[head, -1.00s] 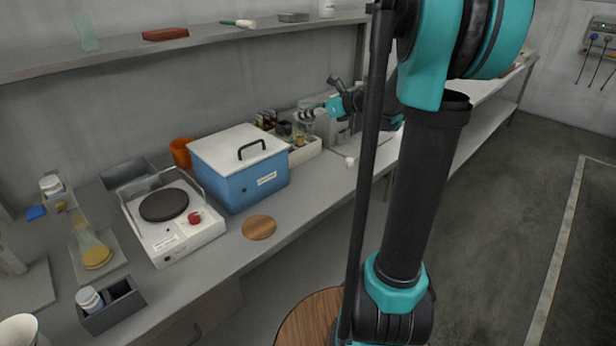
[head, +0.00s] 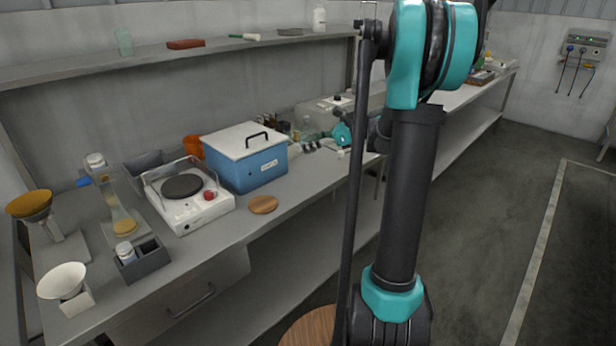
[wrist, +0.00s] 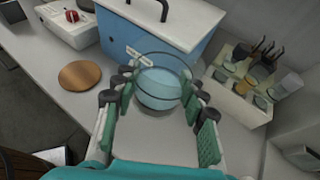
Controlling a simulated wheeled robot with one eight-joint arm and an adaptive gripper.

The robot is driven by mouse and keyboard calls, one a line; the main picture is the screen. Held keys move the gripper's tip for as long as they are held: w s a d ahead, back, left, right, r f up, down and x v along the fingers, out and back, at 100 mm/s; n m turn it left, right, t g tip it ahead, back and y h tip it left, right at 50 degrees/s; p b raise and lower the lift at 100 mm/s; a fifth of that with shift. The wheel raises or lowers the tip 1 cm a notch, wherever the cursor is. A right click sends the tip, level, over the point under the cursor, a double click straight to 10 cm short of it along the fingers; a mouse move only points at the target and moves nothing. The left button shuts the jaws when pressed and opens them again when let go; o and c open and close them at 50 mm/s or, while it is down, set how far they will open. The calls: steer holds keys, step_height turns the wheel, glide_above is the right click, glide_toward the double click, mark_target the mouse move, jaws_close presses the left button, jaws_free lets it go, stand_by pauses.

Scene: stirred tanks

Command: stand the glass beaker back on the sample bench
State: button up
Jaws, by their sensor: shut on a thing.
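The glass beaker (wrist: 162,92) is clear with a bluish tint and shows between my fingers in the wrist view. My gripper (wrist: 158,82) is shut on it, with green-padded fingers on both sides. In the head view my gripper (head: 314,146) is low over the sample bench (head: 232,232), right of the blue box (head: 246,172). The beaker is hard to make out there. I cannot tell whether its base touches the bench.
A rack of small bottles (wrist: 236,98) stands close on the right in the wrist view. The blue box is just beyond the beaker. A wooden disc (head: 263,204) and a hotplate (head: 190,208) lie to the left. Bare bench shows in front of the box.

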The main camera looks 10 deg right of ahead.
mark_target(308, 182)
step_height(308, 182, down, 12)
steer(key=shift+r, duration=0.1)
stand_by(0.4)
steer(key=o, duration=1.2)
